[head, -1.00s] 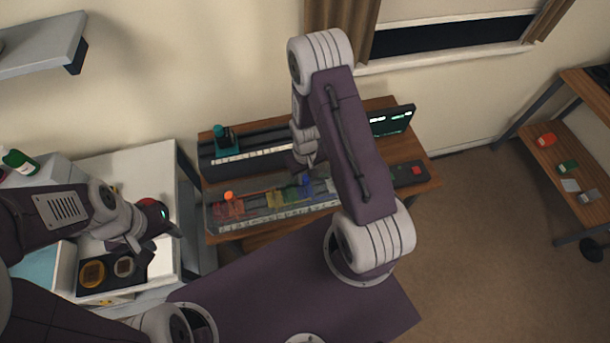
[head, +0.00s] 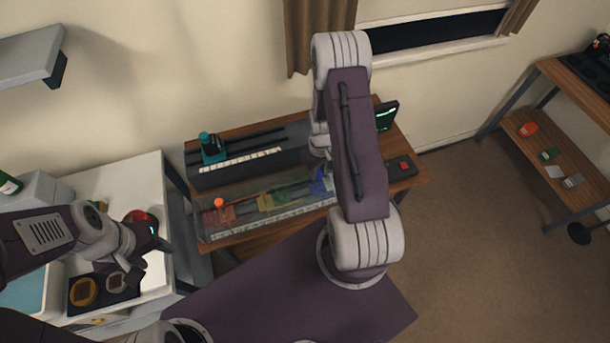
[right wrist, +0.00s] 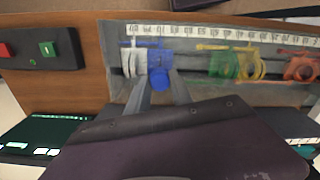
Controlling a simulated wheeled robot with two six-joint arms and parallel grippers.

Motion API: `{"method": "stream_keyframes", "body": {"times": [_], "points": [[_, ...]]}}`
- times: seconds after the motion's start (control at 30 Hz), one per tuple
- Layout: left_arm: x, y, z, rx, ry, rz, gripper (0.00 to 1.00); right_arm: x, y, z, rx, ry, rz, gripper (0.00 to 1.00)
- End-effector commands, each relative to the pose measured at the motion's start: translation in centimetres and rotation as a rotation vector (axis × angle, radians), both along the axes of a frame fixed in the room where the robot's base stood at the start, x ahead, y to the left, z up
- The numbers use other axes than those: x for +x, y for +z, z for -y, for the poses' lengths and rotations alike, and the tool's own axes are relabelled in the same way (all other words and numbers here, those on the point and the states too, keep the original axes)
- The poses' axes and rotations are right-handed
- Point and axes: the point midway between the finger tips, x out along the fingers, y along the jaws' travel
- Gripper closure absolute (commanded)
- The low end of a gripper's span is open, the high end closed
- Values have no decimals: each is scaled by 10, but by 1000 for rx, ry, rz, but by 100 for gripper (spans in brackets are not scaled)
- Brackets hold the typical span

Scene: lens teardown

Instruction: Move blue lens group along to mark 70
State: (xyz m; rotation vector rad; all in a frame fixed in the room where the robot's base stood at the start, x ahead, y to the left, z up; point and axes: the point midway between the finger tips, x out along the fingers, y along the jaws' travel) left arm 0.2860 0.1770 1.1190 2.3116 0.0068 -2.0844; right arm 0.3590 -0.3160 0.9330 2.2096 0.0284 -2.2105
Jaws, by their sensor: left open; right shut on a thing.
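The blue lens group (head: 320,183) stands on the long clear-sided rail bench (head: 205,240), near its right end. In the right wrist view the blue lens group (right wrist: 157,58) has a round blue knob between my fingertips. My right gripper (right wrist: 161,84) is shut on that knob. In the head view my right forearm covers most of this gripper. A white scale strip (right wrist: 240,34) runs along the bench; its numbers are too small to read surely. My left gripper (head: 150,245) is open and empty over the white table at left.
On the rail, a grey-white holder (right wrist: 132,60) sits right beside the blue group. Yellow (right wrist: 250,65), green (right wrist: 222,66) and red (right wrist: 300,68) groups stand on the other side. A control box (head: 401,167) and a screen (head: 386,116) are at the bench's right.

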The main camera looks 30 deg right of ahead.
Motion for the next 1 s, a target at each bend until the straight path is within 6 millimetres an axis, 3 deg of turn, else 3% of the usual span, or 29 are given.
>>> {"method": "stream_keyframes", "body": {"times": [0.3,0.33,0.4,0.77,1.0], "points": [[0,0,0,0,0,0,51,-2,0,4,0,1,-3,100],[0,0,0,0,0,0,51,-2,0,4,0,1,-2,71],[0,0,0,0,0,0,51,-2,0,4,0,1,-2,51],[0,-1,0,0,0,0,51,-1,3,4,-1,1,1,51],[0,-9,0,0,0,0,51,-1,40,6,-2,1,6,51]]}}
